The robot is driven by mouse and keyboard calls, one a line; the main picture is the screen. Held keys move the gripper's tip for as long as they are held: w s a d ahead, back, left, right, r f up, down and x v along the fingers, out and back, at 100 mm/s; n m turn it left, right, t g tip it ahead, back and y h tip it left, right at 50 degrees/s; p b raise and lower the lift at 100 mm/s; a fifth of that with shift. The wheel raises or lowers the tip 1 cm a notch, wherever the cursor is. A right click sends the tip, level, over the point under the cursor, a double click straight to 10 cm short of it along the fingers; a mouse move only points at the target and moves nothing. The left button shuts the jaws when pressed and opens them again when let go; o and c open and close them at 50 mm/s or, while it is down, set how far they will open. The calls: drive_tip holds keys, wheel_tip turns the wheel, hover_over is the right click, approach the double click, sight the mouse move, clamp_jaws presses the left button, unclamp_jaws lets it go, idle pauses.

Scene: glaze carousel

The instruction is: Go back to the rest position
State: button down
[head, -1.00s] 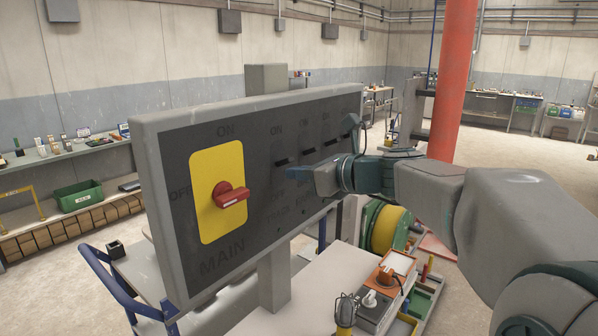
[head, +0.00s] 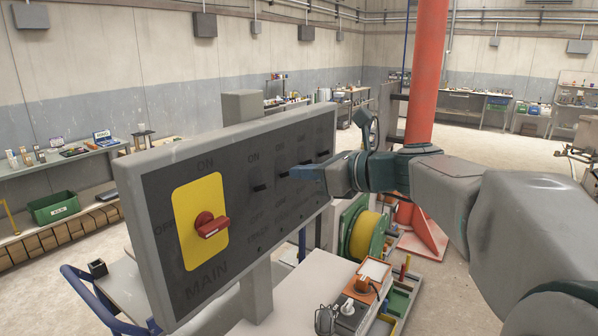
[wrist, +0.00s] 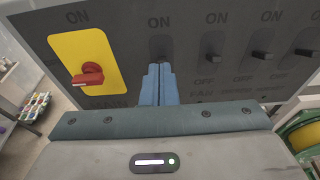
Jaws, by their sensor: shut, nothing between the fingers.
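My gripper (head: 302,173) is in front of the dark switch panel (head: 225,216), with its blue fingers pointing at the panel. In the wrist view my gripper (wrist: 160,72) has its two fingers together with nothing between them, below an ON label. The fingers hide part of the switch behind them, and I cannot tell whether they touch it. The red rotary knob (head: 209,225) sits on a yellow plate marked MAIN at the panel's left, and it also shows in the wrist view (wrist: 88,74). Small black toggles (wrist: 263,56) stand in a row to the right.
A white bench top (head: 300,300) with an orange-topped box (head: 374,272) lies below the panel. A yellow reel (head: 364,236) and a red column (head: 426,75) stand behind my arm. A blue-railed cart (head: 90,295) is at left. Open floor lies at far right.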

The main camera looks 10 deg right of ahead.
drive_tip(key=s+d+f+n+g+h+b, duration=0.2)
drive_tip(key=s+f+n+h, duration=0.3)
drive_tip(key=s+f+n, duration=0.6)
drive_tip(key=s+d+f+n+g+h+b, duration=0.2)
drive_tip(key=s+f+n+h, duration=0.4)
drive_tip(key=s+f+n, duration=0.5)
wheel_tip(320, 180, down, 5)
drive_tip(key=d+n+g, duration=0.1)
drive_tip(key=n+g, duration=0.1)
drive_tip(key=n, duration=0.2)
drive_tip(key=shift+s+d+n+g, duration=0.2)
drive_tip(key=shift+d+n+g, duration=0.05)
drive_tip(key=shift+n+g, duration=0.05)
